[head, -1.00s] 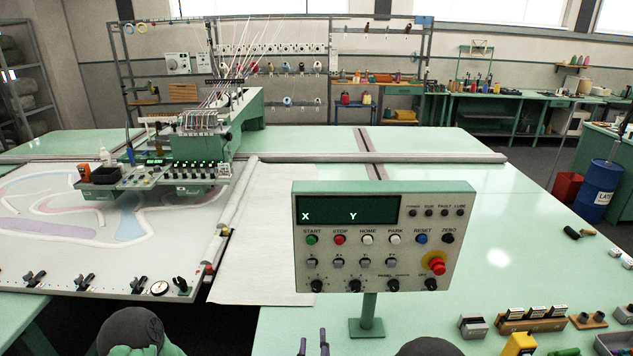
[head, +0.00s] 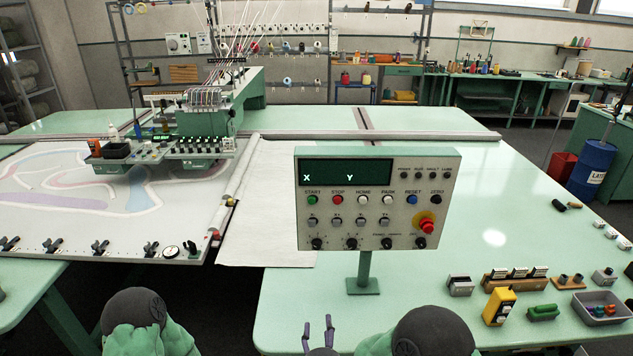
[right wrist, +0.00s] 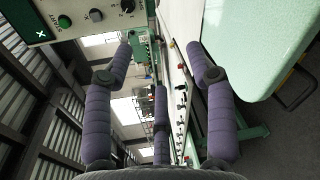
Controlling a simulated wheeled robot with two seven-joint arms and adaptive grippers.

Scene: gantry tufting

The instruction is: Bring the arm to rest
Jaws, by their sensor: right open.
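My right gripper (head: 318,336) shows at the bottom centre of the head view, its purple fingers pointing up and apart, in front of the near table edge. In the right wrist view the purple fingers (right wrist: 160,95) are spread wide with nothing between them, so it is open and empty. The control panel (head: 377,200) on its post stands on the green table beyond the gripper; a corner of the panel also shows in the right wrist view (right wrist: 60,25). My left gripper is in neither view.
The tufting machine (head: 200,115) stands over the frame with patterned cloth (head: 60,215) at the left. The green table (head: 500,230) holds a yellow device (head: 499,307), a green block (head: 543,313) and a grey tray (head: 600,309) at the right front.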

